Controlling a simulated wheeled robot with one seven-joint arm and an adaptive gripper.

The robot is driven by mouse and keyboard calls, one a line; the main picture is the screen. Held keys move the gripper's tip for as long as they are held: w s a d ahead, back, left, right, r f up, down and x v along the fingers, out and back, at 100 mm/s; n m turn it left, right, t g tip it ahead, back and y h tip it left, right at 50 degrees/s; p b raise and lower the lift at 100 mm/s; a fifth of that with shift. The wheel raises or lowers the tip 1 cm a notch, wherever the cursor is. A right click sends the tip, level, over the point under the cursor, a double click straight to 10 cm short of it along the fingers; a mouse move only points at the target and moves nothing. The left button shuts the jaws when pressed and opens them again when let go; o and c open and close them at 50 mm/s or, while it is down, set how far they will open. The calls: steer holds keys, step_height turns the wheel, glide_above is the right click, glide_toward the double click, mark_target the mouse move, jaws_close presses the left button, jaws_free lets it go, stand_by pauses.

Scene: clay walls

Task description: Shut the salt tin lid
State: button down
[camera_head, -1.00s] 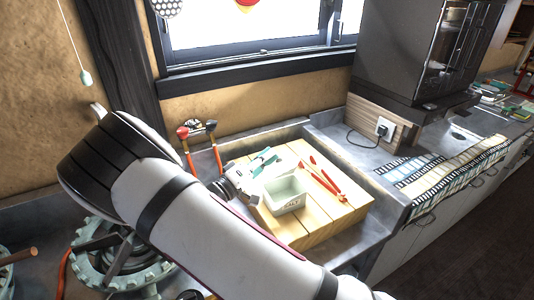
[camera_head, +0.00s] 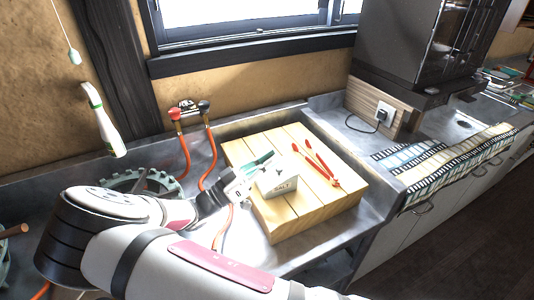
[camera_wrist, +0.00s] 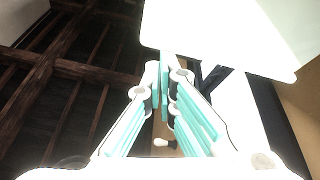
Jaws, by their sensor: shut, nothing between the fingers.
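The white salt tin (camera_head: 284,189), marked SALT, stands upright on the wooden board. My gripper (camera_head: 268,157), with teal finger pads, is at the tin's top, at its back left side. My gripper is shut and empty; in the wrist view its fingers (camera_wrist: 165,62) come together at the tips. A broad white panel (camera_wrist: 225,30), which looks like part of the tin or its lid, lies just beyond the tips. From the head view I cannot tell the lid's angle, or whether the fingers touch it.
Red-handled tongs (camera_head: 320,165) lie on the wooden board (camera_head: 295,222) right of the tin. Red hoses with taps (camera_head: 190,112) stand behind left. A white bottle (camera_head: 103,122) hangs at left. Film-like strips (camera_head: 445,165) lie on the right counter.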

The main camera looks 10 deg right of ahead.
steer(key=shift+s+d+f, duration=0.1)
steer(key=shift+s+f, duration=0.5)
steer(key=shift+f, duration=0.25)
steer(key=shift+f, duration=0.15)
step_height(320, 180, up, 9)
steer(key=s+d+n+g+y, duration=0.2)
steer(key=s+d+g+y, duration=0.85)
steer(key=s+d, duration=0.2)
steer(key=s+a+r+n+t+y, duration=0.2)
steer(key=s+r+n+t+y, duration=0.2)
steer(key=s, duration=0.4)
steer(key=s+a+r+n+t+y, duration=0.3)
steer(key=s+r+n+t+y, duration=0.1)
steer(key=s+r+n+y, duration=0.1)
step_height(320, 180, up, 2)
steer(key=s+y, duration=0.1)
steer(key=s, duration=0.1)
steer(key=shift+s+a+r+y+p, duration=0.15)
steer(key=shift+s+y+p, duration=0.15)
steer(key=shift+s+y, duration=0.1)
